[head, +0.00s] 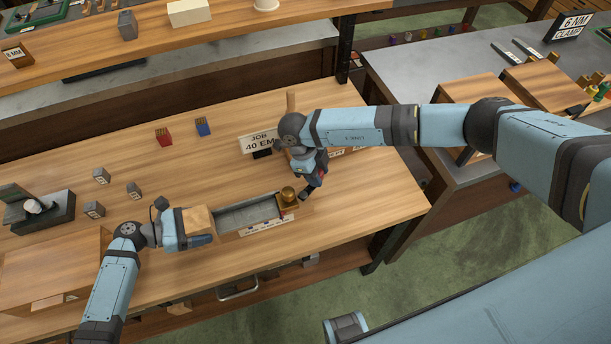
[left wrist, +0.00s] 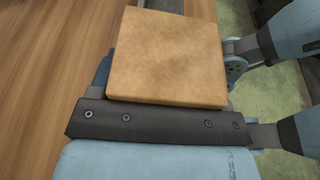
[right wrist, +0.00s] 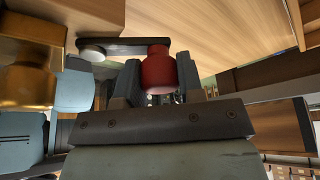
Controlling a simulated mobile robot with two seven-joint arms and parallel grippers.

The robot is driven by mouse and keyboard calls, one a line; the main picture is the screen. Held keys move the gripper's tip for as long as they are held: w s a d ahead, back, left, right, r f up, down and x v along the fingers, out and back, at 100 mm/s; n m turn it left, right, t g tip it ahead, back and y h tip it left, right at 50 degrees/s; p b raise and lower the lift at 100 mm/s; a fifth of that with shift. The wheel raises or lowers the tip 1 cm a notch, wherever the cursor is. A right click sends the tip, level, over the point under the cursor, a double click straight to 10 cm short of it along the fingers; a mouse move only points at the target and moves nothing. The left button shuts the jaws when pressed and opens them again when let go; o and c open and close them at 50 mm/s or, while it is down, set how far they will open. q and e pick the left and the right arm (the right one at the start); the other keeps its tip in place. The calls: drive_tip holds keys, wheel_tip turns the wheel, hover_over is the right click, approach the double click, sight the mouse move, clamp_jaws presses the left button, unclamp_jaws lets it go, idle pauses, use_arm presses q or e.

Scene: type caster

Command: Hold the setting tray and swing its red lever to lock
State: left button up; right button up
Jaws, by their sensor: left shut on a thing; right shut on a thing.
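The setting tray (head: 246,214) is a long grey channel at the front of the wooden bench, with a pale wooden block at its left end (head: 198,221) and a brass piece (head: 288,196) at its right end. My left gripper (head: 193,234) is shut on the wooden block, which fills the left wrist view (left wrist: 168,58). The lever's red knob (right wrist: 158,70) sits between the fingers of my right gripper (right wrist: 158,88), which is shut on it. A dark lever arm (right wrist: 125,46) runs from the knob to a grey pivot. In the head view my right gripper (head: 314,182) partly hides the lever.
A red holder (head: 163,136), a blue holder (head: 203,127) and several small grey blocks (head: 101,176) stand further back and left. Bare bench lies between them and the tray.

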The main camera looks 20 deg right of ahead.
drive_tip(key=n, duration=0.1)
drive_tip(key=w+a+n+t, duration=0.1)
drive_tip(key=shift+w+n, duration=0.1)
drive_tip(key=shift+n, duration=0.3)
drive_tip(key=shift+w+a+n+t+h, duration=0.2)
drive_tip(key=shift+a+n+t, duration=0.15)
drive_tip(key=shift+n, duration=0.4)
drive_tip(key=shift+w+a+n+t+h, duration=0.2)
drive_tip(key=shift+a+n+t, duration=0.1)
drive_tip(key=shift+n, duration=0.45)
drive_tip(key=o, duration=0.9)
drive_tip(key=shift+r, duration=0.15)
drive_tip(key=v, duration=1.1)
drive_tip(key=shift+w+a+r, duration=0.15)
drive_tip(key=shift+a+r, duration=0.15)
drive_tip(key=shift+r, duration=0.05)
